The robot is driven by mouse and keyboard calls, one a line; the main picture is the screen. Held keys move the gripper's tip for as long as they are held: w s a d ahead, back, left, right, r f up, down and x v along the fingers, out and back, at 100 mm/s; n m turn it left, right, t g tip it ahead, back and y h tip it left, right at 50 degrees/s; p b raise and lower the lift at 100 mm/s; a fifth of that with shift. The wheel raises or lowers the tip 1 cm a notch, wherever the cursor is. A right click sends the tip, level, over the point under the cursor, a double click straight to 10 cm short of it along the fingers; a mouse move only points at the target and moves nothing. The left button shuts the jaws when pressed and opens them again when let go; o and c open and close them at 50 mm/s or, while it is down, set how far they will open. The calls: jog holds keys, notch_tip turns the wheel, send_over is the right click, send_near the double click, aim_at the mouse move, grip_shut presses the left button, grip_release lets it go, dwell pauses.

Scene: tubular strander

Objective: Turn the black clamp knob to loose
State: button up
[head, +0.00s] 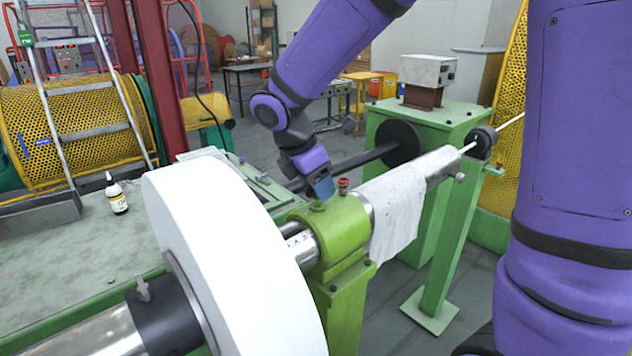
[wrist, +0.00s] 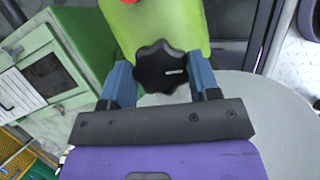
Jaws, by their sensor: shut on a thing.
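The black clamp knob (wrist: 160,68) is a lobed knob with a short white mark on its face, which points to the right in the wrist view. It sits on the green bearing housing (wrist: 160,22), which also shows in the head view (head: 338,232). My gripper (wrist: 162,80) has its two blue fingers on either side of the knob and is shut on it. In the head view my gripper (head: 320,190) reaches down to the top of the housing, and the knob is mostly hidden there.
A red knob (head: 343,184) stands on the housing close beside my gripper. A white cloth (head: 396,222) hangs over the tube to the right. A large white disc (head: 225,250) stands in front on the left. A small bottle (head: 115,195) is on the green bench.

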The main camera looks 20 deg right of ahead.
jog(key=o, duration=0.9)
jog(key=v, duration=1.1)
jog(key=shift+d, duration=0.1)
jog(key=s+d+m+t+y, duration=0.1)
jog(key=s+d+m, duration=0.2)
jog(key=s+m, duration=0.3)
jog(key=s+d+m+t+y, duration=0.2)
jog(key=s+d+m, duration=0.2)
jog(key=s+m, duration=0.2)
jog(key=s+d+r+m+t+y, duration=0.1)
jog(key=s+d+m+t, duration=0.1)
jog(key=s+d+m, duration=0.2)
jog(key=shift+s+d+m+y, duration=0.15)
jog(key=shift+s+m+y, duration=0.15)
jog(key=shift+s+m, duration=1.65)
